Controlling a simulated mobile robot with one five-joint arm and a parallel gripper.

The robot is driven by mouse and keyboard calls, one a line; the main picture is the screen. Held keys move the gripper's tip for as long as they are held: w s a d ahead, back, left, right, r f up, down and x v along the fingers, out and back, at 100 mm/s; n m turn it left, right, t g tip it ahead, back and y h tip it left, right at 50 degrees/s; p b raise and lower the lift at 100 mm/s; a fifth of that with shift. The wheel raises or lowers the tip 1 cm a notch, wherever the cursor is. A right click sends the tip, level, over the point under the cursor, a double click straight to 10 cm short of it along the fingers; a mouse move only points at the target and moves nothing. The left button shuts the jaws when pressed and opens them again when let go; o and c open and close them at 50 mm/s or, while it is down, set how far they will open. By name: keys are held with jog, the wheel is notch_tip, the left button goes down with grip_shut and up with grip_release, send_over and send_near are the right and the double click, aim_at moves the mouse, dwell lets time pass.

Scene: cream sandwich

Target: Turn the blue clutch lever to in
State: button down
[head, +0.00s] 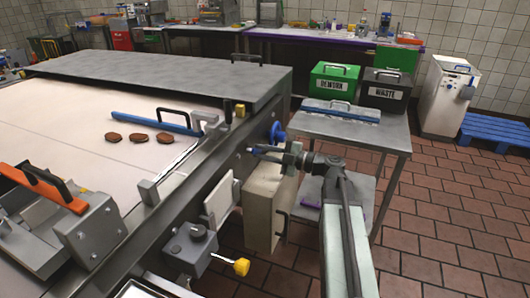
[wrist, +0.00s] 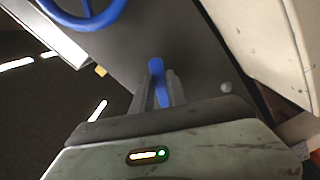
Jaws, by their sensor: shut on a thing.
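The blue clutch lever (wrist: 156,67) stands out from the dark side panel of the machine in the wrist view. My gripper (wrist: 163,88) is shut on it, with one finger on each side and the lever's blue top showing past the fingertips. In the head view my gripper (head: 271,155) reaches the machine's side, just below the blue handwheel (head: 277,133). A small blue part of the lever (head: 257,150) shows there at the fingertips. No in or out marking is readable in either view.
The blue handwheel (wrist: 88,14) is close by at upper left in the wrist view. A beige box (head: 268,205) hangs below my gripper. A yellow-tipped knob (head: 241,267) sticks out lower left. A grey side table (head: 350,131) with bins stands to the right.

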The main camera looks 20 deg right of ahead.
jog(key=shift+w+r, duration=0.1)
jog(key=c, duration=1.3)
grip_release()
jog(key=shift+a, duration=0.15)
jog(key=v, duration=0.8)
